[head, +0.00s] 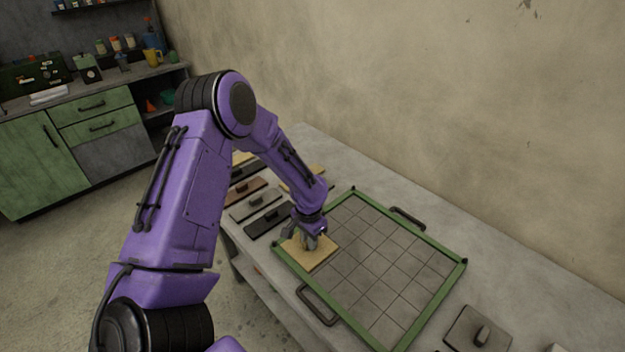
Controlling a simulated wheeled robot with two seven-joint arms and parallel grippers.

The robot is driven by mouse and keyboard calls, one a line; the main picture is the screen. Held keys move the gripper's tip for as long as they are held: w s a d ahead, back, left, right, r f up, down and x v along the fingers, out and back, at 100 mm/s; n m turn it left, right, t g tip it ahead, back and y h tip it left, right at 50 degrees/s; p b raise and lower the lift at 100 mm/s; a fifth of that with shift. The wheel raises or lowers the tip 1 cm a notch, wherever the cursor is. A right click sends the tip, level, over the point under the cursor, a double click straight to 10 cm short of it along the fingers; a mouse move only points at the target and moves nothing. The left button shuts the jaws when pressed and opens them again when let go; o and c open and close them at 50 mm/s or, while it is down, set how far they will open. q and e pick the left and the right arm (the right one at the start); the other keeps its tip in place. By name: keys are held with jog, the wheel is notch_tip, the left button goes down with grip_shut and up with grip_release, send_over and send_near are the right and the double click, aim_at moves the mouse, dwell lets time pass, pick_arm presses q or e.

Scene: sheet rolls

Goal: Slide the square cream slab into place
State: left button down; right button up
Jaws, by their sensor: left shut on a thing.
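The square cream slab (318,258) lies at the left corner of a green-framed tray (425,308) with a grid of grey squares on its floor. The slab looks flat and close to the tray's left corner; I cannot tell whether it touches the frame. My left gripper (309,241) points down over the slab's middle and is shut on it, probably by a knob that the fingers hide. My right gripper is not in view.
Several slabs with handles, among them a black one (268,222) and a grey one (255,203), lie left of the tray. A dark grey slab (470,333) lies at the lower right. The tray has dark side handles (318,306). A wall stands behind the table.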

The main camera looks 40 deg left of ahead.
pick_arm(q)
jog(key=c, duration=1.1)
grip_release()
jog(key=shift+a, duration=0.1)
jog(key=shift+o, duration=0.9)
jog(key=shift+s, duration=0.1)
notch_tip(320, 180, up, 10)
jog(key=b, duration=0.1)
jog(key=shift+r, duration=0.25)
